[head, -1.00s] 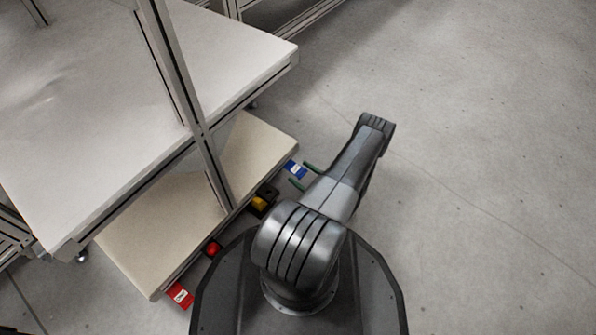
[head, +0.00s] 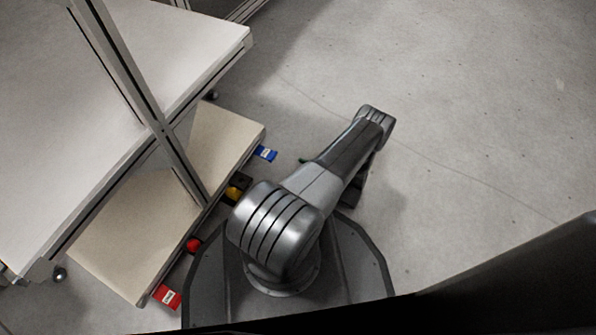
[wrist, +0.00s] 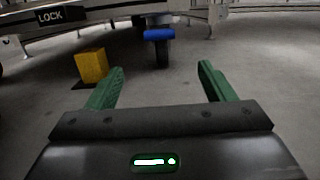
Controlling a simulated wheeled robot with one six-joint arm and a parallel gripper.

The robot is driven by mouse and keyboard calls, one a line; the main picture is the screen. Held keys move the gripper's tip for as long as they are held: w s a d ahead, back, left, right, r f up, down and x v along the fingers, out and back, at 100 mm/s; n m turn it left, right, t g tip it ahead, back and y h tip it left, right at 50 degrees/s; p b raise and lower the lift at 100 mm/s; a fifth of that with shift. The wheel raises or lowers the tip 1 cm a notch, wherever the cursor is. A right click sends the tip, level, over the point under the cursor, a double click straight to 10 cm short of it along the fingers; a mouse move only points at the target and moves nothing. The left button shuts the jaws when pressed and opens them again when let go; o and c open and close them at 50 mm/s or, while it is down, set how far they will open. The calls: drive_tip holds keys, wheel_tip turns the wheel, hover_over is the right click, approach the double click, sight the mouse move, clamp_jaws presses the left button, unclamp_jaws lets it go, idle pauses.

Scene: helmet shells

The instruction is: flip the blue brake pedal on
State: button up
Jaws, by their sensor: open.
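The blue brake pedal (head: 265,153) sticks out from the far end of the low beige shelf, with a white label on it. In the wrist view the blue pedal (wrist: 159,35) shows as a flat blue bar on a dark post, ahead and centred between the fingers. My gripper (wrist: 161,68) is open and empty, its green fingers spread short of the pedal. In the head view only a green fingertip of my gripper (head: 302,160) shows, to the right of the pedal and apart from it. My arm hides the rest.
A yellow knob (head: 235,192), a red button (head: 194,245) and a red pedal (head: 167,297) line the same shelf (head: 120,235) edge. The yellow block (wrist: 92,66) stands left of the blue pedal in the wrist view, near a LOCK label (wrist: 50,16). Floor to the right is clear.

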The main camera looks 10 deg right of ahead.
sight(271, 156)
drive_tip(key=shift+g+h, duration=0.4)
drive_tip(key=shift+h, duration=0.1)
drive_tip(key=r+x, duration=0.1)
drive_tip(key=x, duration=0.8)
drive_tip(key=r+x, duration=0.1)
drive_tip(key=x, duration=0.4)
drive_tip(key=shift+w+a+r, duration=0.2)
drive_tip(key=shift+a+r, duration=0.1)
drive_tip(key=shift+r, duration=0.05)
